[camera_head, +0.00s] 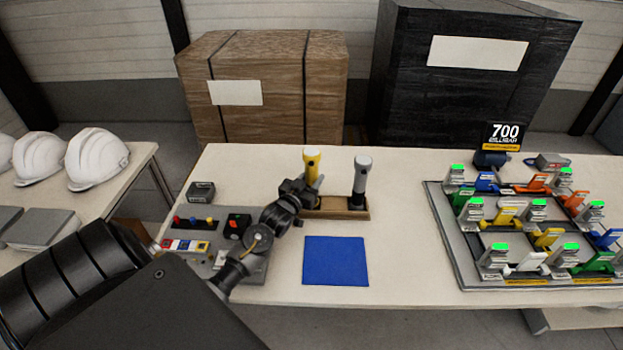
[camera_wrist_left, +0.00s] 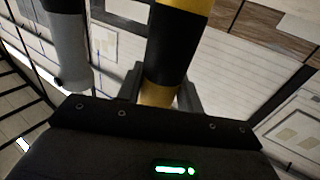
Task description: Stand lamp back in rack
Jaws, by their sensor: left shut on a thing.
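A yellow and black lamp (camera_head: 312,158) stands upright at the left end of the wooden rack (camera_head: 341,213). My left gripper (camera_head: 306,190) is shut on it, low on its body. The gripper hides the lamp's lower end, so I cannot tell whether it sits in the rack. In the left wrist view the yellow and black lamp (camera_wrist_left: 172,50) is between the two fingers (camera_wrist_left: 160,95). A grey lamp (camera_head: 361,175) stands upright at the right end of the rack; it also shows at the left of the wrist view (camera_wrist_left: 68,45). My right gripper is not in view.
A blue mat (camera_head: 335,261) lies in front of the rack. A control box with buttons (camera_head: 190,246) is left of it, partly behind my arm. A grey board (camera_head: 446,240) with several coloured clamps fills the table's right. White helmets (camera_head: 95,160) stand on another table at left.

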